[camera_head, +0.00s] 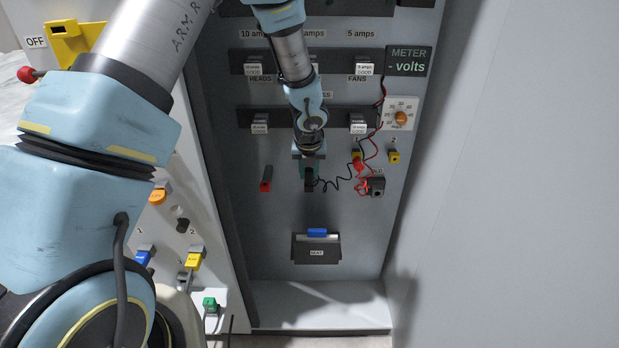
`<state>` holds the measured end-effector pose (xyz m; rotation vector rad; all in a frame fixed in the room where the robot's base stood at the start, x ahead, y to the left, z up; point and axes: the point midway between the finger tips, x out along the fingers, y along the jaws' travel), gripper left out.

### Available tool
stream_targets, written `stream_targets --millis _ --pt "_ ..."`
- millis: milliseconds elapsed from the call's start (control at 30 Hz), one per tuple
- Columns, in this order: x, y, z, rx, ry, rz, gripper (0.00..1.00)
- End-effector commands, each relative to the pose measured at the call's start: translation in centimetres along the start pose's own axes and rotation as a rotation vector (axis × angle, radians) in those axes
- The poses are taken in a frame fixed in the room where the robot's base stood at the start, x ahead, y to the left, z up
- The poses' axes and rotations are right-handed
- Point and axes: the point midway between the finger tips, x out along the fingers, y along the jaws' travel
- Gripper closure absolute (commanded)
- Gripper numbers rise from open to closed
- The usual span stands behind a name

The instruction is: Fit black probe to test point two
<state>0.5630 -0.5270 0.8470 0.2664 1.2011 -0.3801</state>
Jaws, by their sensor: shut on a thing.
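My gripper (309,168) is in front of the grey panel, left of the test points, pointing down. It is shut on the black probe (309,183), a small dark piece at the fingertips; a coiled black lead runs right from it. Test point two (393,157) is a small yellow socket under a "2" label, to the right of my gripper and apart from it. Nothing is seen in it. A red probe (358,164) with a red lead sits at the yellow test point one (356,154). The meter (408,61) reads "- volts".
A dark probe holder (375,187) is below the test points, with red lead around it. An orange dial (400,117) is above. A red-and-black handle (266,179) is at left, a "MAT" pocket (316,249) below. The grey wall (520,180) stands close on the right.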

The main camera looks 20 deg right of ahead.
Motion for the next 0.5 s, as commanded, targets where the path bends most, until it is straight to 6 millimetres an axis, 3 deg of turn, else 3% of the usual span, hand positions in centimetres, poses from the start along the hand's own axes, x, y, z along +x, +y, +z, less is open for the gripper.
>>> stream_targets --millis 500 --pt "-1.8 0.0 0.7 -0.001 -0.001 0.000 1.00"
